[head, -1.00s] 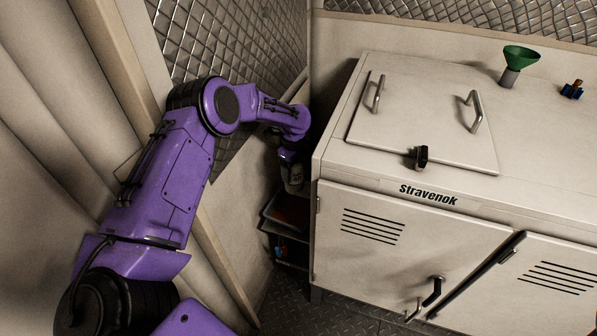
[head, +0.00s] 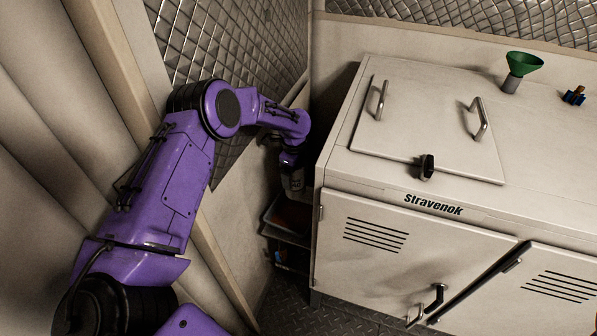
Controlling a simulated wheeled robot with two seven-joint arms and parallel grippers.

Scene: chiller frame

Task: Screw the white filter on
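My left arm reaches from the lower left into the gap between the wall and the white cabinet. Its wrist points down, and my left gripper (head: 292,169) is small and in shadow there. A pale, roughly cylindrical piece (head: 295,182) with dark marks shows just under the wrist. I cannot tell whether it is the white filter or part of the gripper. The fingertips are too dark and small to read. No white filter can be clearly made out elsewhere. My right gripper is out of view.
The white Stravenok cabinet (head: 378,238) fills the right side, with a handled lid (head: 425,120) on top. A green funnel (head: 524,64) and a small blue-and-brown part (head: 573,96) stand farther back. Low shelves with a tray (head: 288,217) sit in the narrow gap beneath my wrist.

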